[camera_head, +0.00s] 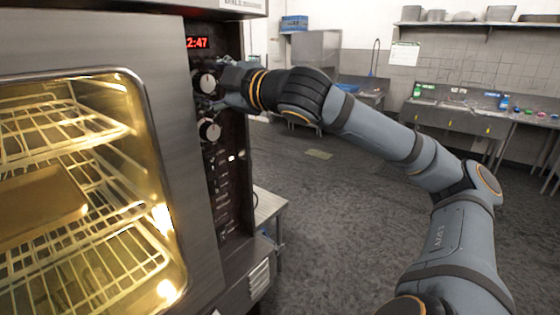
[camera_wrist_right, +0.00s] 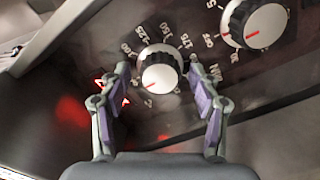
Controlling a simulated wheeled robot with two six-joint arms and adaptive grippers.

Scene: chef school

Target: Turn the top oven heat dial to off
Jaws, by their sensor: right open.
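The top oven heat dial (camera_head: 207,83) has a white face and a dark rim, on the control panel just below the red clock display. In the right wrist view the top dial (camera_wrist_right: 160,75) sits between my two fingers, its red pointer mark toward the lower left. Numbers are printed around it; I cannot read an off mark beside it for sure. My right gripper (camera_wrist_right: 158,95) is open, one finger on each side of the dial, with no clear contact. In the head view my right gripper (camera_head: 213,90) reaches the panel from the right. My left gripper is out of view.
A second, lower dial (camera_head: 210,130) is below the top one; it also shows in the right wrist view (camera_wrist_right: 253,25). The oven's lit glass door (camera_head: 85,255) with racks fills the left. The floor (camera_head: 330,210) to the right is clear; sinks (camera_head: 465,115) stand far back.

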